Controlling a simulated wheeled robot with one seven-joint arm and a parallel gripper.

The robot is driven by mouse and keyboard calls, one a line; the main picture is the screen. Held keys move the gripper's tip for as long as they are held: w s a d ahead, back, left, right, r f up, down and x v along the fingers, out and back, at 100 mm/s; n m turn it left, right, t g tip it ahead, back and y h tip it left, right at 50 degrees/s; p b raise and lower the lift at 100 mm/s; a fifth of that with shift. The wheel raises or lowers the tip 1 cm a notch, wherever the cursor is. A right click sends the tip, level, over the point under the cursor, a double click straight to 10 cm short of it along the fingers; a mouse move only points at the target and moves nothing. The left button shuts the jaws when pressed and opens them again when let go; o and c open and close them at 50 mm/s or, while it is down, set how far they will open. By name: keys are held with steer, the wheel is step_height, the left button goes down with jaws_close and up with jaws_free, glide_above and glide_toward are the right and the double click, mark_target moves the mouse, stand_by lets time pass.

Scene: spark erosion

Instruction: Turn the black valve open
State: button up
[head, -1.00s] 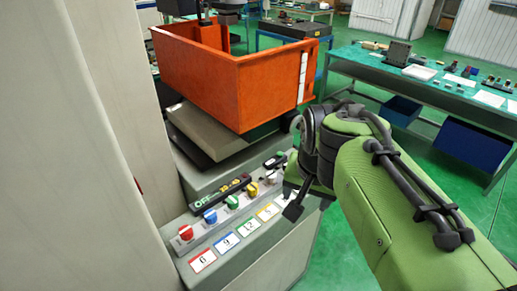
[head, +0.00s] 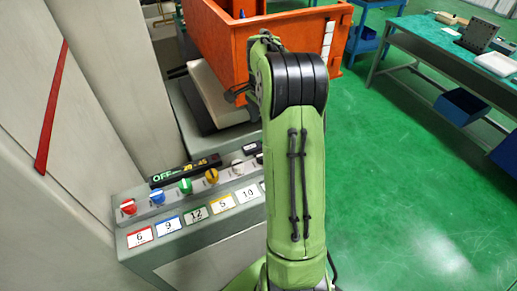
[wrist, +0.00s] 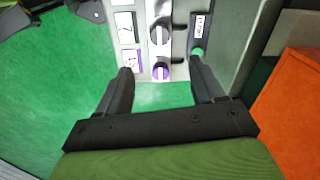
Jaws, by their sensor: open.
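In the wrist view, a dark knob with a pale bar across its face, which looks like the black valve (wrist: 160,35), sits on the light strip of the control panel. A purple knob (wrist: 161,70) sits beside it, nearer my gripper. My gripper (wrist: 161,73) is open and empty, its fingers spread on either side of the purple knob's line, with the dark knob beyond the fingertips. Whether the fingers touch the panel cannot be told.
The head view shows red (head: 128,207), blue (head: 157,197), green (head: 185,186) and yellow (head: 212,176) knobs with numbered cards. An orange bin (head: 222,45) stands behind the panel.

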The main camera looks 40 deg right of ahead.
mark_target(261, 155)
step_height(261, 155, down, 13)
steer(key=shift+a+f, duration=0.1)
steer(key=shift+f, duration=0.5)
steer(key=c, duration=1.1)
steer(key=shift+o, duration=0.2)
